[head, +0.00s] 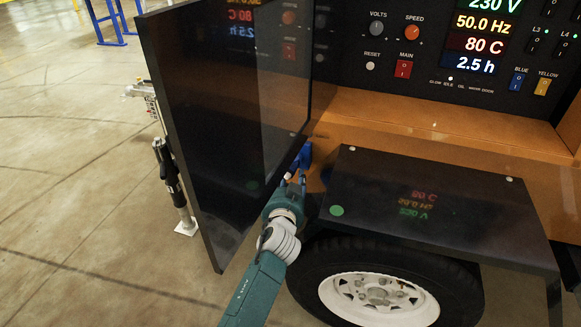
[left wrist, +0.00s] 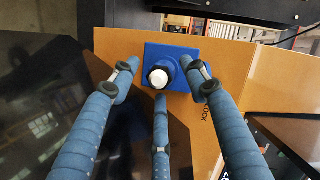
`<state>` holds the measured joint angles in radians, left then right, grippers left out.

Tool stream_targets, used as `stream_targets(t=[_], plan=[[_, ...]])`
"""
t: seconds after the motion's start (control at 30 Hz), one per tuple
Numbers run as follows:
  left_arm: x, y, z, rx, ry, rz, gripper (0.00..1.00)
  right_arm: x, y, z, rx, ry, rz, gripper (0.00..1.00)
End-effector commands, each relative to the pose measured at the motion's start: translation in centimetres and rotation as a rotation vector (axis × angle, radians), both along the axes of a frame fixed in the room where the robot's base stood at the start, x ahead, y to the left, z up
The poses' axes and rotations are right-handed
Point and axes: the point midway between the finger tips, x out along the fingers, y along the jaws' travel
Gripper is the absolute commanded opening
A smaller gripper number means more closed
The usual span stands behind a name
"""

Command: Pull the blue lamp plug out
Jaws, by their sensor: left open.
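The blue lamp plug (left wrist: 159,77) shows in the left wrist view as a round blue body with a white end, on a square blue plate (left wrist: 185,52) fixed to the orange panel. In the head view the blue fitting (head: 304,154) is small and partly hidden behind my gripper and the dark door. My left gripper (head: 295,176) is in front of it, between the door and the black fender. In the left wrist view its fingers (left wrist: 157,72) are spread open to the left, right and below the plug; contact cannot be told. My right gripper is not in view.
The open dark door (head: 215,120) stands close left of my left arm. The black fender (head: 430,200) and wheel (head: 380,295) are close on the right. Above is the control panel (head: 345,40) with lit displays. Floor (head: 70,190) is clear further left.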

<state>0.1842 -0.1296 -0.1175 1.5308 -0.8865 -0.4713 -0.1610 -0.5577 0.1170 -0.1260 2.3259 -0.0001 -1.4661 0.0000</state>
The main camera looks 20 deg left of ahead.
Motion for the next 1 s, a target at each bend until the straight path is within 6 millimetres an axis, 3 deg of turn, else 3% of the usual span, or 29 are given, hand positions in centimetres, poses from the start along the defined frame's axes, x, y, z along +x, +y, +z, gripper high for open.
stream_targets(t=[0.17, 0.4, 0.43, 1.0], plan=[[-0.01, 0.00, -0.03, 0.000, 0.000, 0.000, 0.46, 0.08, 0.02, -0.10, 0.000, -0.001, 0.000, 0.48], [-0.01, 0.04, -0.02, 0.000, 0.001, 0.001, 0.02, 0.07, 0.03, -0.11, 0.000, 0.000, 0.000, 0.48], [-0.01, 0.05, -0.03, 0.000, 0.001, 0.001, 0.00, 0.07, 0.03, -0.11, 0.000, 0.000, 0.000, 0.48], [-0.39, 0.13, -0.01, 0.000, 0.000, 0.002, 0.00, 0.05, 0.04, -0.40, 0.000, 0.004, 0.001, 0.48]])
